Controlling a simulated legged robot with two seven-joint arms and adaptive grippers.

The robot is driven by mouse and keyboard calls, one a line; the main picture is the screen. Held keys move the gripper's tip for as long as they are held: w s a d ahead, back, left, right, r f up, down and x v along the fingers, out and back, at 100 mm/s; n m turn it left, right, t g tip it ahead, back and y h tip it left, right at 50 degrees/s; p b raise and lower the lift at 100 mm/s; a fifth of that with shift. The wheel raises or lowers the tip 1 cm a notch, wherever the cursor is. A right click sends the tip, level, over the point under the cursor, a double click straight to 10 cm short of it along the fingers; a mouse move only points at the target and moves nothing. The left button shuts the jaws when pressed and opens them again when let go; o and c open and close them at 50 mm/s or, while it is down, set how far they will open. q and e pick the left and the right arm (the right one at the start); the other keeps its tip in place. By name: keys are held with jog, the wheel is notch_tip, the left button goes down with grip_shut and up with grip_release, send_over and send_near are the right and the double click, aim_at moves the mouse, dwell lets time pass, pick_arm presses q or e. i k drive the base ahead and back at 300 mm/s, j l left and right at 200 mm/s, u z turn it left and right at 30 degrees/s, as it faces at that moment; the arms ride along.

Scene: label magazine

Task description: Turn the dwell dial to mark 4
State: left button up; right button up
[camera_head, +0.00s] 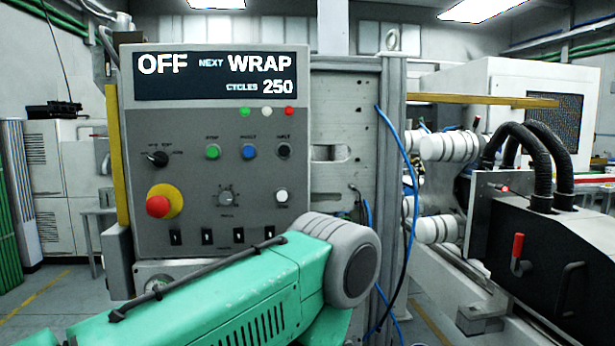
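The grey control panel (190,240) stands left of centre, facing me. A small round grey dial (228,198) with a ring of scale marks sits near its middle; it looks like the dwell dial. Its label and mark numbers are too small to read, so I cannot tell which mark it points to. A black selector knob (158,158) sits at the panel's upper left. The display (210,75) on top reads OFF, NEXT WRAP, CYCLES 250. Neither of my grippers is in view, and the panel's lower right part is hidden.
A red mushroom button (158,206) on a yellow base projects left of the dial. Green (213,151), blue (249,151) and black (284,150) buttons sit above, a white button (281,196) to the right, several black switches below. Blue cables (400,150) hang beside the metal post.

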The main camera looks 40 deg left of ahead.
aim_at(226, 197)
jog(key=u, duration=1.8)
